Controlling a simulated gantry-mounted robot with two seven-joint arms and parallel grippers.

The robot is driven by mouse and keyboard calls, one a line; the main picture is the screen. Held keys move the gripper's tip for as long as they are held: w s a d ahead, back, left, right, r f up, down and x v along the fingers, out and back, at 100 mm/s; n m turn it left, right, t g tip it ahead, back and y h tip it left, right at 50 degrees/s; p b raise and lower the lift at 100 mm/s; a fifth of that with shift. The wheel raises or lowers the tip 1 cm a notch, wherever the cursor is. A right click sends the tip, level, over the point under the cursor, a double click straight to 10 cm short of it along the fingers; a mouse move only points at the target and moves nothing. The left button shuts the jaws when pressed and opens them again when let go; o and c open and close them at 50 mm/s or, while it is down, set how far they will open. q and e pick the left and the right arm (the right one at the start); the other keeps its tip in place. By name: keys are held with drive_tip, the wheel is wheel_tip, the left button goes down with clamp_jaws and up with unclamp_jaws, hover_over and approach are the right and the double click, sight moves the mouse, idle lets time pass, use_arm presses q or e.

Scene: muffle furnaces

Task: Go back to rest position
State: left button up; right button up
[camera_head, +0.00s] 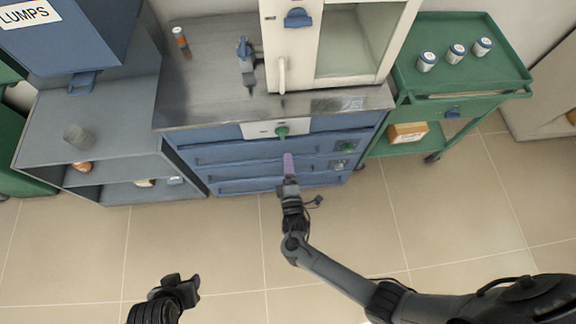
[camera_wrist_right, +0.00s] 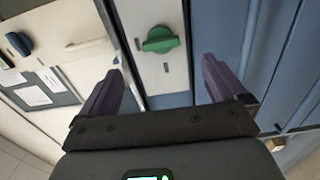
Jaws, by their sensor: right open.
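My right gripper (camera_head: 288,164) reaches up from the lower right in the head view, its purple fingers in front of the blue cabinet's front, just below the green knob (camera_head: 282,131). In the right wrist view, my right gripper (camera_wrist_right: 163,82) has its two fingers spread wide with nothing between them. The green knob (camera_wrist_right: 160,40) on its pale panel shows beyond the gap between the fingers, apart from them. My left gripper (camera_head: 180,290) is at the lower left over the floor, dark and small; its jaw opening is unclear.
The blue cabinet (camera_head: 235,170) carries a white furnace (camera_head: 292,60) on its steel top. A grey shelf unit (camera_head: 110,125) stands left. A green cart (camera_head: 470,85) with several small jars stands right. The tiled floor (camera_head: 235,235) in front is clear.

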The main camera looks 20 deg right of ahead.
drive_tip(key=s+d+f+m+g, duration=0.3)
drive_tip(key=s+d, duration=0.5)
drive_tip(key=s, duration=0.2)
drive_tip(key=s+a+r+m+g+y+p, duration=0.1)
drive_tip(key=s+r+m+g+y, duration=0.4)
drive_tip(key=s+r+m+g, duration=0.75)
wheel_tip(320, 180, up, 38)
drive_tip(key=n+t+p, duration=0.2)
drive_tip(key=n+p, duration=0.1)
drive_tip(key=p, duration=3.2)
wheel_tip(320, 180, down, 73)
drive_tip(key=b, duration=7.2)
drive_tip(key=shift+a+b, duration=0.15)
drive_tip(key=shift+b, duration=0.15)
